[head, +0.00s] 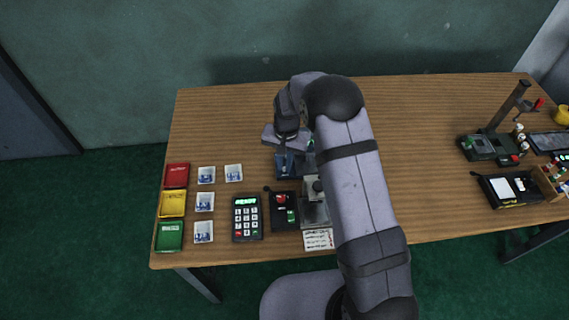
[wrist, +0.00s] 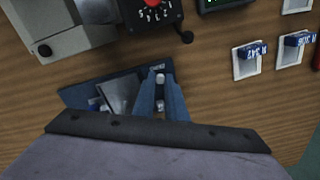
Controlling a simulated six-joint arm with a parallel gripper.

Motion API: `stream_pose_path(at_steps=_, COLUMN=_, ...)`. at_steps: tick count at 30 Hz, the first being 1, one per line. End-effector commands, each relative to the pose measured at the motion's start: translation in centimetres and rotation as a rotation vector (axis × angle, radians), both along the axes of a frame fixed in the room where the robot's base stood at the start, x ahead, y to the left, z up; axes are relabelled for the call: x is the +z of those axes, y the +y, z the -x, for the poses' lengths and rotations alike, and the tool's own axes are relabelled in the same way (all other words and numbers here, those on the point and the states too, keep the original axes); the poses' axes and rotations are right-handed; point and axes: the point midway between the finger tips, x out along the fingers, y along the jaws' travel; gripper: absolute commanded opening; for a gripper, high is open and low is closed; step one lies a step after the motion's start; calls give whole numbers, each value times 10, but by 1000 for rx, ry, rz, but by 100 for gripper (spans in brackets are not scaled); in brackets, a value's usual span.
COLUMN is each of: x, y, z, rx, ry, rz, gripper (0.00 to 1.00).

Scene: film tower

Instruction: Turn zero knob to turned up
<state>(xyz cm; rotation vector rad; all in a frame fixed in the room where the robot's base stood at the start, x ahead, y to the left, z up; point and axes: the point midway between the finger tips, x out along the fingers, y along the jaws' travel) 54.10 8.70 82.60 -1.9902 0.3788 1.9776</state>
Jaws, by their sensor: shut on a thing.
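My gripper (head: 288,158) is over a small dark blue device near the middle of the table, left of my arm in the head view. In the wrist view my gripper (wrist: 160,95) has its two blue-grey fingers shut on a small pale knob, which I take as the zero knob (wrist: 159,106). The fingers hide most of the knob, and its turn angle cannot be read. The blue device (wrist: 75,97) lies around and left of the fingers, with a light panel (wrist: 118,92) and small white lettering near its top right corner.
A black box with a red dial (head: 281,198) stands in front, beside a keypad (head: 246,218) and a grey machine (head: 314,210). Red (head: 176,175), yellow (head: 172,204) and green (head: 168,236) trays line the left edge. The table behind my gripper is clear on the left.

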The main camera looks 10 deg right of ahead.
Motion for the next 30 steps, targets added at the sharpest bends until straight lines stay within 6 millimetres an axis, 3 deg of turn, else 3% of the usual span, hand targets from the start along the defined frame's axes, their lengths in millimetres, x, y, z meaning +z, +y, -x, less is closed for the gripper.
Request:
stream_pose_path(at_steps=18, x=0, y=1, z=0, rx=-545, ry=-1, rz=-1, gripper=0)
stream_pose_path(at_steps=30, x=1, y=1, z=0, rx=-709, ry=-1, rz=0, gripper=0)
